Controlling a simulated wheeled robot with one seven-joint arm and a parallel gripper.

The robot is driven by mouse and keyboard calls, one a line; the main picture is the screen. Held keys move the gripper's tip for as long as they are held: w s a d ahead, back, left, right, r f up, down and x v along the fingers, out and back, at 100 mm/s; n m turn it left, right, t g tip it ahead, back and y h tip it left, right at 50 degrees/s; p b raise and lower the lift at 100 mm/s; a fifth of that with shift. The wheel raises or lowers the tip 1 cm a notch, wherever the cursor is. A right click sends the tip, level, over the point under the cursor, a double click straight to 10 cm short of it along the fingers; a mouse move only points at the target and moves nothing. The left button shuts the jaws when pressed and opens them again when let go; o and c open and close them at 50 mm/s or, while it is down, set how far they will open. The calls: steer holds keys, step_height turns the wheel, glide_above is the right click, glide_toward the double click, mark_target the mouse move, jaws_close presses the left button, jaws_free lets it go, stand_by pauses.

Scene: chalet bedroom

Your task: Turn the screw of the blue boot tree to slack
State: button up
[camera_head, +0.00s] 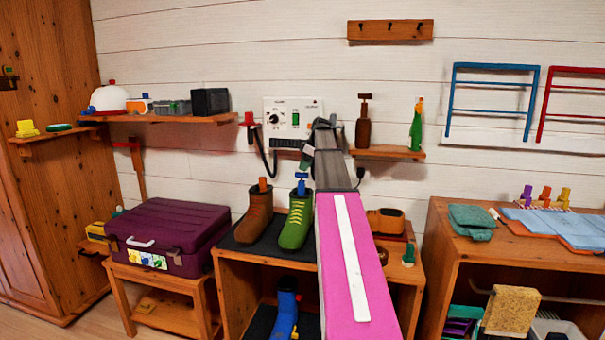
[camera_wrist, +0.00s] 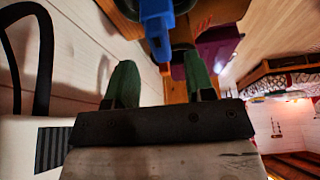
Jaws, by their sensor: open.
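The blue boot tree (camera_head: 301,182) stands up out of the green boot (camera_head: 296,220) with yellow laces, on the upper shelf in the head view. In the wrist view its blue top (camera_wrist: 157,20) shows large, ahead of my fingers and roughly in line with the gap between them. My gripper (camera_wrist: 161,80) is open, with two green fingers apart and nothing between them. In the head view my gripper (camera_head: 306,160) is partly hidden by my arm and sits just above the boot tree, apart from it.
A brown boot (camera_head: 255,216) with an orange tree stands left of the green one on the dark mat (camera_head: 247,251). A blue boot (camera_head: 286,308) is on the lower shelf. A wall panel (camera_head: 293,118) with a hanging black cord is behind. A purple case (camera_head: 169,238) stands left.

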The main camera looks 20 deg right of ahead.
mark_target(302, 173)
steer(key=shift+x, duration=1.85)
jaws_close()
steer(key=shift+n, duration=0.5)
jaws_free()
steer(key=v, duration=1.1)
steer(key=shift+w+d+f, duration=0.1)
